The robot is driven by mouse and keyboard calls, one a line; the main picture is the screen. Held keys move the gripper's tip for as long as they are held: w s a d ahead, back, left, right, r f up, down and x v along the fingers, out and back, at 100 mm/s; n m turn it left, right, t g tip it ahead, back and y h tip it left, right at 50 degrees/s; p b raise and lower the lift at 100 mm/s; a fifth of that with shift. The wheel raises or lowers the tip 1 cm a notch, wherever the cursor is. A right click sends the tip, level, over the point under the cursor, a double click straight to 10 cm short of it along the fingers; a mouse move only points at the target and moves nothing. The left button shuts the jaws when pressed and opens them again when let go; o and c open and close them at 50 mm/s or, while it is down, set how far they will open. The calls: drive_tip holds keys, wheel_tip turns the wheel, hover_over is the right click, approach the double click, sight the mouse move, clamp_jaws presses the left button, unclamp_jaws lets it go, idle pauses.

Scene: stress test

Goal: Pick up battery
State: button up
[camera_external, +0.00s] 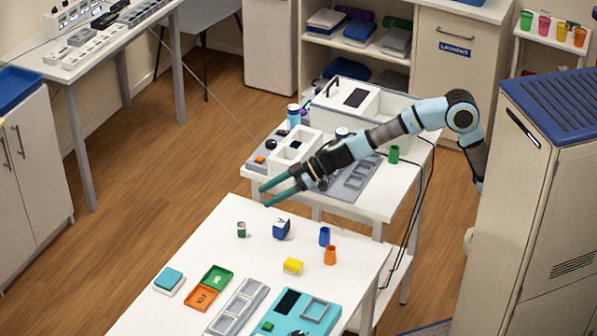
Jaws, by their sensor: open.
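A small upright cylinder (241,229), dark green with a lighter band, stands near the back left of the front white table (190,262). It looks like the battery, but it is too small to be sure. My gripper (265,196) comes in from the right, above the back edge of the front table. Its two teal fingers are apart with nothing visible between them. They point left and are above and a little right of the cylinder, not touching it. The cylinder is fully in view.
Green (217,277) and orange (202,298) trays lie in front. A cluttered second table (397,184) stands behind. Bare tabletop surrounds the cylinder.

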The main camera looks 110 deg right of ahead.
drive_tip(key=w+d+b, duration=0.2)
drive_tip(key=b, duration=0.7)
approach(243, 223)
drive_tip(key=w+f, duration=0.2)
drive_tip(key=shift+w+d+f+t+y, duration=0.2)
drive_tip(key=shift+w+f+t+y, duration=0.1)
drive_tip(key=shift+w+f+t, duration=0.1)
drive_tip(key=shift+w+n, duration=0.3)
drive_tip(key=shift+w, duration=0.45)
drive_tip(key=x, duration=0.5)
drive_tip(key=shift+w, duration=0.3)
clamp_jaws()
